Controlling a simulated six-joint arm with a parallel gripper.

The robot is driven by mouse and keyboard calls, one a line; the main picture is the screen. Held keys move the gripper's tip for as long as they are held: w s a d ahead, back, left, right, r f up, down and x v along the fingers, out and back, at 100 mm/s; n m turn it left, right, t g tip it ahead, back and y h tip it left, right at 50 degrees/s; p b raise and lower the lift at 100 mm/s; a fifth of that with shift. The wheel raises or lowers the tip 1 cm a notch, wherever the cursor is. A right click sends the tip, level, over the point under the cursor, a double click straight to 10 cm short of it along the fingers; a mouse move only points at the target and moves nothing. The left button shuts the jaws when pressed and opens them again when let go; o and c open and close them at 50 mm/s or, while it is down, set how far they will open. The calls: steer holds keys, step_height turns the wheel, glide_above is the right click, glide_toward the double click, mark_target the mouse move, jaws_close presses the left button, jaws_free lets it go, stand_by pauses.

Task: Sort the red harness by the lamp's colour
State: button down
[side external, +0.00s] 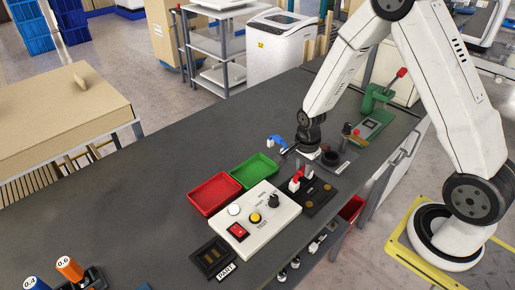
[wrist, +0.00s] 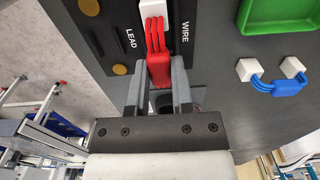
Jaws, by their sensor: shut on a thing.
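The red harness (wrist: 158,40) shows in the wrist view as red wires from a white connector (wrist: 154,11) to a red body. My gripper (wrist: 159,72) is shut on the red body. The white connector lies over the black panel (wrist: 111,35) marked LEAD and WIRE; I cannot tell if it is seated. In the side view the red harness (side external: 296,181) is small over the black panel, by my wrist. A round white lamp (side external: 234,209) sits on the pale control box (side external: 257,225); it shows no clear colour. A red tray (side external: 214,208) and a green tray (side external: 256,172) stand behind the box.
A blue harness (wrist: 277,84) with two white connectors lies on the dark bench near the green tray. A green press (side external: 372,120) stands at the right. A black PART tray (side external: 210,259) lies in front of the control box. The bench's left side is mostly clear.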

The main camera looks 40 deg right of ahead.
steer(key=shift+r, duration=3.05)
steer(key=w+a, duration=0.7)
steer(key=a, duration=0.3)
steer(key=w+a, duration=0.8)
steer(key=a, duration=0.2)
steer(key=shift+w+a+r, duration=0.2)
steer(key=shift+a, duration=0.2)
steer(key=shift+f, duration=0.25)
steer(key=shift+f, duration=2.5)
steer(key=shift+f, duration=0.9)
steer(key=shift+c, duration=2.1)
jaws_free()
